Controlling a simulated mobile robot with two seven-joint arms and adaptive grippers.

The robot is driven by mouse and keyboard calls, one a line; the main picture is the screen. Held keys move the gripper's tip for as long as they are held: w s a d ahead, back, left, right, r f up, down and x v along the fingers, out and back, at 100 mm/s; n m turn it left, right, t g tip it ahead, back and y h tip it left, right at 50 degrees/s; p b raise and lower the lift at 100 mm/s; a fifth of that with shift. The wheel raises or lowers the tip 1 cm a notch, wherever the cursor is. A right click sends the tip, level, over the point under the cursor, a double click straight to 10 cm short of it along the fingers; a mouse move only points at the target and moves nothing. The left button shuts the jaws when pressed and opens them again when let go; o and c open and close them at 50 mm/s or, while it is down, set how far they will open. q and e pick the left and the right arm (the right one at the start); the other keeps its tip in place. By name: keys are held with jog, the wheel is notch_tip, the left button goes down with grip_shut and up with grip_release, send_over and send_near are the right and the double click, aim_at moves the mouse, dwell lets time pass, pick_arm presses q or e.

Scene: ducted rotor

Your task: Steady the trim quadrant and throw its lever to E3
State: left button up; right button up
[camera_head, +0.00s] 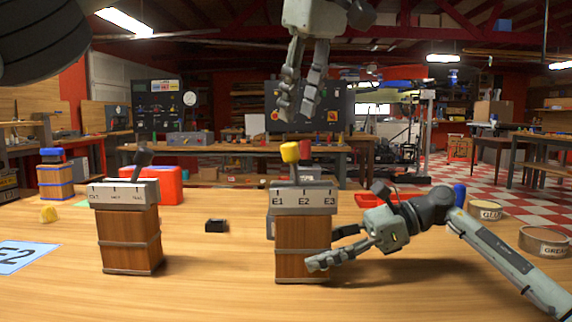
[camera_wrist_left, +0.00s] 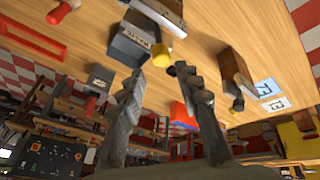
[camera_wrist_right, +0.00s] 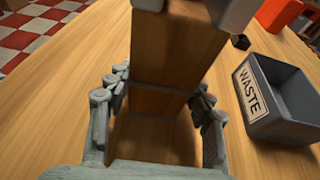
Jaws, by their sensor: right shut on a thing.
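The trim quadrant (camera_head: 302,245) is an upright wooden block with a pale plate marked E1, E2, E3. Its yellow-knobbed lever (camera_head: 290,152) leans left, the knob above the stretch between E1 and E2. My right gripper (camera_head: 328,252) is shut on the block's lower body. In the right wrist view its fingers lie on both sides of the wooden block (camera_wrist_right: 165,65). My left gripper (camera_head: 298,112) hangs above the lever, fingers apart and empty, pointing down. In the left wrist view the yellow knob (camera_wrist_left: 160,54) is beyond the fingertips, not between them.
A second wooden quadrant (camera_head: 130,238) with a dark lever stands to the left. A grey WASTE bin (camera_wrist_right: 285,105) stands behind the trim quadrant. A small black block (camera_head: 215,226) and a blue E2 card (camera_head: 22,256) lie left; round tins (camera_head: 545,242) stand right.

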aim_at(294, 172)
pick_arm(q)
jog(key=x, duration=1.1)
jog(key=shift+a+f, duration=0.2)
jog(key=shift+f, duration=0.2)
grip_shut()
